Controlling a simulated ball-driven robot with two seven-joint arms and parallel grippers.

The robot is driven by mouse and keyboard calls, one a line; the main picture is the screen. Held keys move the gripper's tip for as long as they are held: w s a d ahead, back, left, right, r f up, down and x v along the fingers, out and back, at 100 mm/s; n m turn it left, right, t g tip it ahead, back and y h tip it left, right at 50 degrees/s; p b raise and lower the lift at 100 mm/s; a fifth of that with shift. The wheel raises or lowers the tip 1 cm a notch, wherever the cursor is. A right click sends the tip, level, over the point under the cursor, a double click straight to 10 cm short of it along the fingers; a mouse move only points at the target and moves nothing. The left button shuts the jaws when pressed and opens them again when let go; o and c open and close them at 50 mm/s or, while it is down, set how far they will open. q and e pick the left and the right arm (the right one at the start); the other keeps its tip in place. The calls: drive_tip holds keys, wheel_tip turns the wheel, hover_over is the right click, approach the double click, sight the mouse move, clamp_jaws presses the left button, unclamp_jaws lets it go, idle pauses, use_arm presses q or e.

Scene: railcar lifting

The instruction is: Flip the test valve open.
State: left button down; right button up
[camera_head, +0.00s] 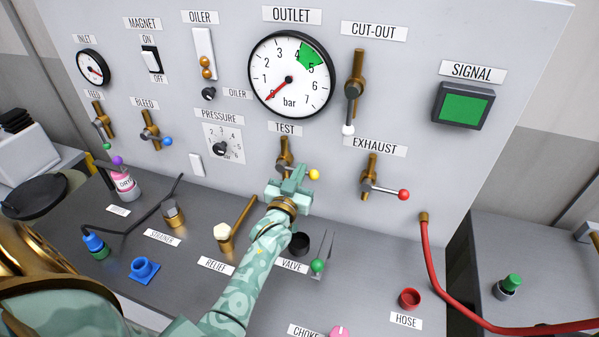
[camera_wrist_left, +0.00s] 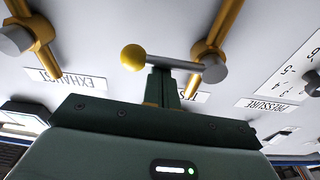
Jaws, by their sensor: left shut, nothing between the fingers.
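The test valve (camera_head: 285,150) is a brass pipe on the grey panel, under the TEST label. Its lever ends in a yellow ball (camera_head: 314,174) and points to the right in the head view. In the left wrist view the grey lever (camera_wrist_left: 180,64) runs from its hub to the yellow ball (camera_wrist_left: 133,57). My left gripper (camera_head: 290,180) is shut and empty in front of the valve, hiding part of the lever. In the left wrist view its fingertips (camera_wrist_left: 162,76) are right at the lever; I cannot tell whether they touch. My right gripper is not in view.
The exhaust valve (camera_head: 370,175) with a red ball is close on the right. The cut-out valve (camera_head: 355,85) is above it, its lever down. The outlet gauge (camera_head: 290,75) reads about zero. Relief fitting (camera_head: 235,225) and valve parts (camera_head: 318,265) stand on the bench below.

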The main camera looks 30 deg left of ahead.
use_arm(q)
drive_tip(key=shift+f, duration=0.1)
drive_tip(key=shift+f+m, duration=0.15)
drive_tip(key=shift+m, duration=0.25)
drive_tip(key=a+f+m+h+b, duration=0.1)
drive_tip(key=a+f+m+b, duration=0.1)
drive_tip(key=m, duration=0.7)
drive_tip(key=s+a+f+m+g+h+b, duration=0.1)
drive_tip(key=a+f+m+b, duration=0.1)
drive_tip(key=f+m, duration=0.3)
drive_tip(key=shift+a+m+h, duration=0.15)
drive_tip(key=shift+m+h, duration=0.15)
drive_tip(key=shift+m, duration=1.9)
